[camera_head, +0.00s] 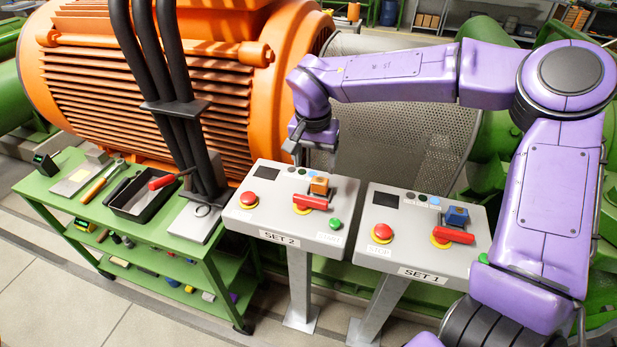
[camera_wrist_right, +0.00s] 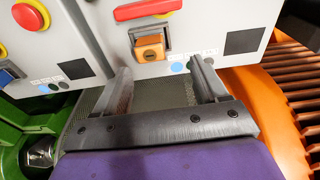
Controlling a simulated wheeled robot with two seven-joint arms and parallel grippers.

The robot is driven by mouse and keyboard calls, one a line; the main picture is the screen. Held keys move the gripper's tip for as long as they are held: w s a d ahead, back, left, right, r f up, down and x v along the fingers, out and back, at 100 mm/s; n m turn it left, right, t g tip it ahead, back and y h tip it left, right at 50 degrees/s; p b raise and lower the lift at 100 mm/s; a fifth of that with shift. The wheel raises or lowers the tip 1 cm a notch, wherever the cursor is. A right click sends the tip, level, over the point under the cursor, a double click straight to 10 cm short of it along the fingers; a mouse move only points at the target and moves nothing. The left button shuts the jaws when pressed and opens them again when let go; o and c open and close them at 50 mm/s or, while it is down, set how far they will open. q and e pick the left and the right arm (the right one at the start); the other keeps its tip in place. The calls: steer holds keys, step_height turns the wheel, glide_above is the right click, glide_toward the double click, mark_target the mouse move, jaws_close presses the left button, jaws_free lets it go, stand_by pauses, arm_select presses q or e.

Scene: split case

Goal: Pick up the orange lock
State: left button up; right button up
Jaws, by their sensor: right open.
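The orange lock (camera_head: 319,186) sits on the SET 2 control box (camera_head: 282,228), at the upper end of a red switch handle (camera_head: 310,201). My right gripper (camera_head: 300,150) is above the back edge of this box, behind the lock and slightly to its left. In the right wrist view, the lock (camera_wrist_right: 150,47) shows ahead, in the gap between the two open fingers (camera_wrist_right: 160,76). The fingers are empty and do not appear to touch the lock. My left gripper is not in view.
The SET 1 control box (camera_head: 415,254) with a blue lock (camera_head: 457,215) stands to the right. A large orange motor (camera_head: 110,80) and black cables (camera_head: 170,90) are on the left. A green cart (camera_head: 150,232) holds tools and a black tray. A mesh guard (camera_head: 400,125) stands behind.

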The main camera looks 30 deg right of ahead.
mark_target(320, 180)
steer(key=shift+s+d+f+p, duration=0.25)
steer(key=shift+s+f, duration=0.35)
steer(key=shift+s, duration=0.05)
steer(key=shift+s+d+f+p, duration=0.2)
steer(key=shift+s+f, duration=0.4)
steer(key=f, duration=0.1)
steer(key=w+f, duration=0.1)
steer(key=f, duration=0.1)
steer(key=w+f, duration=0.1)
steer(key=shift+d+f, duration=0.15)
steer(key=shift+f, duration=0.25)
steer(key=shift+s+r, duration=0.25)
steer(key=shift+s, duration=0.1)
steer(key=c, duration=0.8)
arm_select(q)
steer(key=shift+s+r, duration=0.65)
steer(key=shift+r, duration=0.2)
arm_select(e)
steer(key=shift+w, duration=0.1)
steer(key=c, duration=0.3)
